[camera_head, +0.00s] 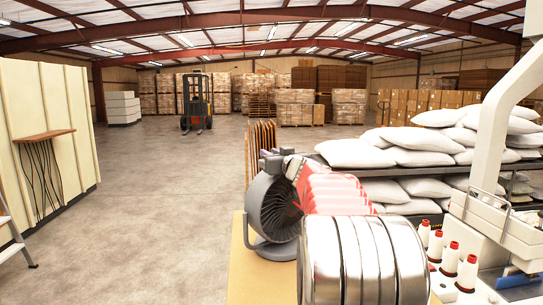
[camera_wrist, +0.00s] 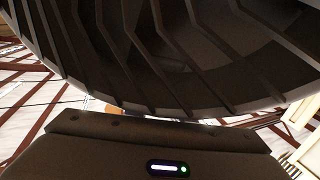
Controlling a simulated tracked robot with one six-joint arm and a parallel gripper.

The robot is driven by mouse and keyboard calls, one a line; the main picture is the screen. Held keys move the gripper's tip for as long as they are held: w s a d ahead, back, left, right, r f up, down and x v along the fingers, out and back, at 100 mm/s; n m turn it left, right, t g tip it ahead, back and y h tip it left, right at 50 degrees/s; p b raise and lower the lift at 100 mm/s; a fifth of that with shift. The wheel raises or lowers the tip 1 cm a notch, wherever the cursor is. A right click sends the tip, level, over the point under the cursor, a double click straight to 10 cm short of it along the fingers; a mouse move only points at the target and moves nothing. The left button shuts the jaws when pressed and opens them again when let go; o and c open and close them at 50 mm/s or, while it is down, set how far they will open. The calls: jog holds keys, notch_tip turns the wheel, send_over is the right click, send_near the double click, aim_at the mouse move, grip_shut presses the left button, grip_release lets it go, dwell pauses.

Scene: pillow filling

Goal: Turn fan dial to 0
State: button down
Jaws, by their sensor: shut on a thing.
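The dark grey round fan (camera_head: 272,208) stands on the tan table (camera_head: 243,270) in the head view. Its ribbed grille (camera_wrist: 170,55) fills the top of the wrist view, very close. My gripper (camera_wrist: 155,125) shows as a dark body with a small lit panel along the bottom of the wrist view, right against the fan. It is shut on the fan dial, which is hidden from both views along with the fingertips. The dial's setting cannot be read.
Shiny metal cylinders (camera_head: 360,262) and a red-and-white stack (camera_head: 335,190) stand close to the fan. White pillows (camera_head: 410,148) lie on shelves behind. White bottles with red caps (camera_head: 450,258) stand right, beside a white machine (camera_head: 490,130).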

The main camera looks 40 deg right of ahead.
jog(key=shift+s+d+n+y, duration=0.1)
jog(key=shift+d+n+y, duration=0.1)
jog(key=shift+n+y, duration=0.3)
jog(key=n+y, duration=0.2)
jog(key=y, duration=0.1)
jog(key=n+y, duration=0.1)
jog(key=y, duration=0.2)
jog(key=shift+f+n+t, duration=0.1)
jog(key=shift+n+t, duration=0.2)
jog(key=shift+n, duration=0.1)
jog(key=shift+a+n+y, duration=0.1)
jog(key=shift+n+y, duration=0.9)
jog(key=shift+y, duration=0.7)
jog(key=shift+a+n+g+y, duration=0.1)
jog(key=shift+n+g+y, duration=0.7)
jog(key=shift+y, duration=0.4)
jog(key=shift+a+n+g+y, duration=0.1)
jog(key=shift+n+g+y, duration=0.5)
jog(key=shift+n+y, duration=0.45)
jog(key=c, duration=1.5)
grip_release()
jog(key=shift+d, duration=0.1)
jog(key=shift+c, duration=0.2)
jog(key=v, duration=1.3)
jog(key=shift+s+d, duration=0.2)
jog(key=shift+d, duration=0.1)
jog(key=shift+f, duration=0.1)
